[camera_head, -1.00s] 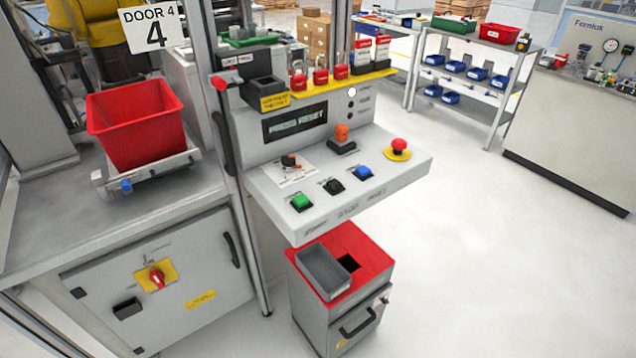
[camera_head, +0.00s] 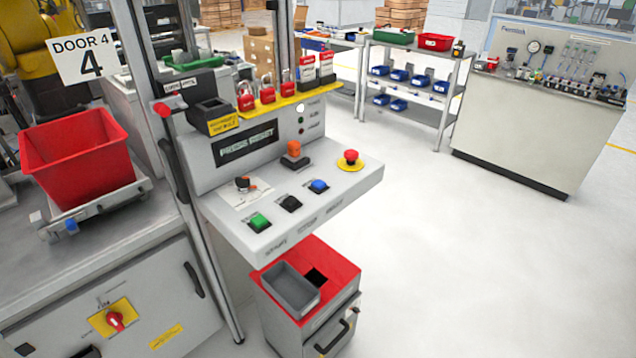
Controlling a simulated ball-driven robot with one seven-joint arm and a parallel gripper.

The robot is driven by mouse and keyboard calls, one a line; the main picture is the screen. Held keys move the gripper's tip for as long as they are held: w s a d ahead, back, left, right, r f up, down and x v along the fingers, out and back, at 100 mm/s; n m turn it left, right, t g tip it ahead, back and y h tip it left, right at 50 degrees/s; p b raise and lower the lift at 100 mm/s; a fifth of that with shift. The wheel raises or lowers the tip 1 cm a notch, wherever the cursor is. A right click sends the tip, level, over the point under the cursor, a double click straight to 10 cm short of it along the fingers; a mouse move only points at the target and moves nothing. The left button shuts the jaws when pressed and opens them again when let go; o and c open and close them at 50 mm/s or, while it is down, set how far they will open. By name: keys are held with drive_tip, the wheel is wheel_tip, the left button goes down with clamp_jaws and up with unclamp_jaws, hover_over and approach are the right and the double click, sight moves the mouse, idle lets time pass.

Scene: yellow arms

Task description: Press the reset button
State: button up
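The control panel (camera_head: 225,207) stands in the middle of the head view, with a sloped grey desk. A green button (camera_head: 259,222), a black button (camera_head: 290,203) and a blue button (camera_head: 319,186) sit in a row along its front. The small labels below them are too blurred to read surely; the blue one is the rightmost of the row. A red mushroom button (camera_head: 351,156) on a yellow base is at the desk's right end. The display (camera_head: 246,145) appears to read PRESS RESET. My gripper is not in view.
A red-topped cabinet (camera_head: 342,274) with a grey tray (camera_head: 291,288) stands under the desk. A red bin (camera_head: 75,158) is on the left bench. Padlocks and tags line a yellow shelf (camera_head: 265,108). Open floor (camera_head: 480,260) lies to the right, before a shelving rack (camera_head: 440,117).

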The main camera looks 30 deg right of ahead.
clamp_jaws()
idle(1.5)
